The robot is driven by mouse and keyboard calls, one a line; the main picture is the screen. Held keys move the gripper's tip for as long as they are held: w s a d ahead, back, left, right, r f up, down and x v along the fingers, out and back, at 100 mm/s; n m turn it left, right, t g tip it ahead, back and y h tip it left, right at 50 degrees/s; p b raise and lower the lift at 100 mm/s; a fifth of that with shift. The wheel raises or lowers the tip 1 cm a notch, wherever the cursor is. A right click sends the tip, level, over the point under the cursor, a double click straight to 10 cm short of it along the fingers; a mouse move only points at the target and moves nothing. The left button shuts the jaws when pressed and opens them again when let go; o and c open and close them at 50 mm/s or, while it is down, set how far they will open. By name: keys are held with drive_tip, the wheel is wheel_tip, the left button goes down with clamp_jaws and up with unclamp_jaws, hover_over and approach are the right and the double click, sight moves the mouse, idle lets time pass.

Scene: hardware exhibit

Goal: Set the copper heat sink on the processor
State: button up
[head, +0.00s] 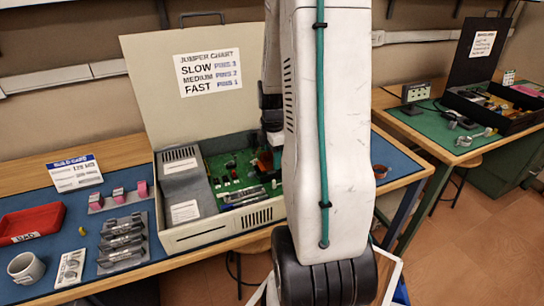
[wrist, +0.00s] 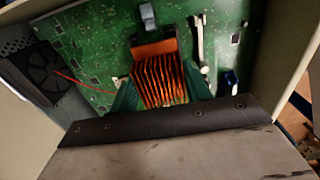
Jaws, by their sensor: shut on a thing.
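The copper heat sink (wrist: 158,72) has upright fins and sits between the green-padded fingers of my gripper (wrist: 160,92) in the wrist view. My gripper is shut on it. The heat sink is over the green circuit board (wrist: 95,50) inside the open computer case; I cannot tell whether it touches the board. In the head view a bit of copper (head: 265,160) shows beside my arm, low over the board (head: 232,172). The processor cannot be made out; it may be hidden under the heat sink.
The beige case (head: 215,233) has its lid (head: 150,90) raised behind it. A black fan (wrist: 47,72) with a red wire is at the left in the wrist view. A red tray (head: 32,223), a mug (head: 26,268) and grey parts stand left of the case. Another bench is at right.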

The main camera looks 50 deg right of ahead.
drive_tip(key=shift+f, duration=0.8)
idle(0.9)
drive_tip(key=o, duration=0.8)
drive_tip(key=shift+o, duration=0.2)
drive_tip(key=o, duration=0.3)
drive_tip(key=shift+r, duration=0.7)
drive_tip(key=shift+r, duration=2.9)
drive_tip(key=shift+s, duration=0.1)
